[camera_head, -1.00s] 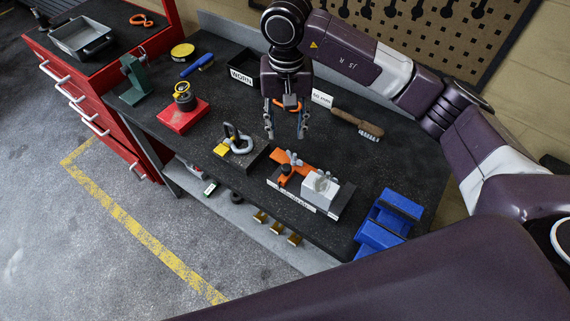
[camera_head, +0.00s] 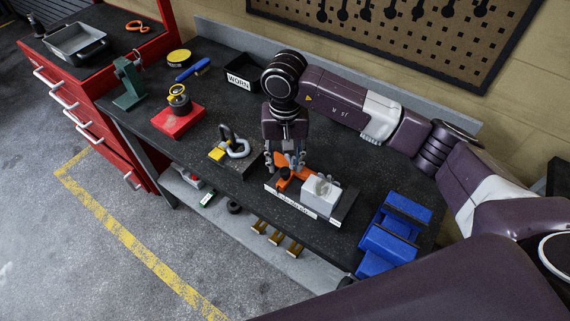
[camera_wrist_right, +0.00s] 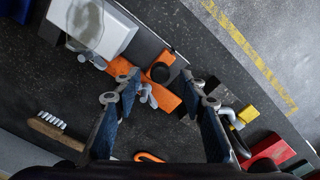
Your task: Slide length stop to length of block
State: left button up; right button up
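The orange length stop (camera_head: 284,182) sits on a dark fixture base with a white label strip (camera_head: 291,204). It has a black knob (camera_wrist_right: 159,73) and a grey lever (camera_wrist_right: 147,97). The pale grey block (camera_head: 321,191) sits on the same base, to the right of the stop, with a rounded recess in its top. My right gripper (camera_head: 285,163) is open and empty, just above and behind the stop. In the right wrist view the fingers (camera_wrist_right: 160,90) are spread either side of the stop's lever; I cannot tell whether they touch it. My left gripper is out of view.
A grey shackle on a dark block (camera_head: 236,150) stands left of the fixture, and a blue vise-like piece (camera_head: 396,232) stands to its right. A red block with a yellow-topped part (camera_head: 178,118) is farther left. A wooden-handled brush (camera_wrist_right: 60,133) lies behind.

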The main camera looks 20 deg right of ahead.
jog(key=shift+f+p, duration=0.3)
jog(key=shift+f, duration=1)
grip_shut()
